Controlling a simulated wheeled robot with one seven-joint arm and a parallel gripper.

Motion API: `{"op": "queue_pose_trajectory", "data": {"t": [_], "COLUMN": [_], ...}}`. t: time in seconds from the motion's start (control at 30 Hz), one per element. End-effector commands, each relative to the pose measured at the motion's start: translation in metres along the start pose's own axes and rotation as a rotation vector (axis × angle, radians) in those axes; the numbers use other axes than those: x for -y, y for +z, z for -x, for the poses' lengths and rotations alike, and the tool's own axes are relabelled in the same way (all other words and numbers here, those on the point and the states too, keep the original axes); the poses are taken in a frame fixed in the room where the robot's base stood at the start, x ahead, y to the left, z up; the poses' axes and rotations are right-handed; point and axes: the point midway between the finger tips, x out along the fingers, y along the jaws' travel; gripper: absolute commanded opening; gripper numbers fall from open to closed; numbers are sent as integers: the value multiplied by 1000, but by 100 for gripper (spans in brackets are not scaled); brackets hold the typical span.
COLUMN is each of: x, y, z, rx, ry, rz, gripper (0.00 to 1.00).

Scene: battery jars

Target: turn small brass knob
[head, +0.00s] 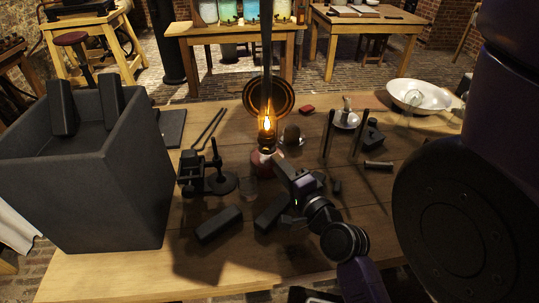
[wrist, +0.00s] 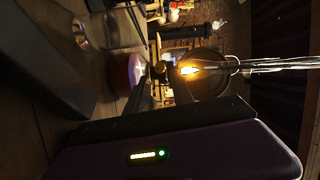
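An oil lamp with a red base (head: 262,165) and a lit flame (head: 267,124) stands on the wooden table, a round reflector behind it. In the wrist view, which is turned sideways, the red base (wrist: 134,70) and flame (wrist: 189,71) show close up. A small round brass knob (wrist: 160,67) shows between them; it is too small to make out in the head view. My gripper (head: 282,167) is just in front of the lamp, its fingertips (wrist: 160,76) at the knob on either side. A gap shows between the fingers, but whether they touch the knob is unclear.
A large dark bin (head: 85,180) stands at the left. A dark stand (head: 205,172) and a glass jar (head: 249,187) are left of the lamp. Dark blocks (head: 219,224) lie in front. A white bowl (head: 418,96) is at the back right.

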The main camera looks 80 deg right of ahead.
Motion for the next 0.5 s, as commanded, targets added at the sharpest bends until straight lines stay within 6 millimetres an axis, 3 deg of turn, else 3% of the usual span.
{"op": "queue_pose_trajectory", "data": {"t": [0.3,0.5], "x": [2,0], "y": [0,0], "z": [-44,-56], "rx": [0,1], "ry": [-1,1], "rz": [3,2], "gripper": [28,28]}}
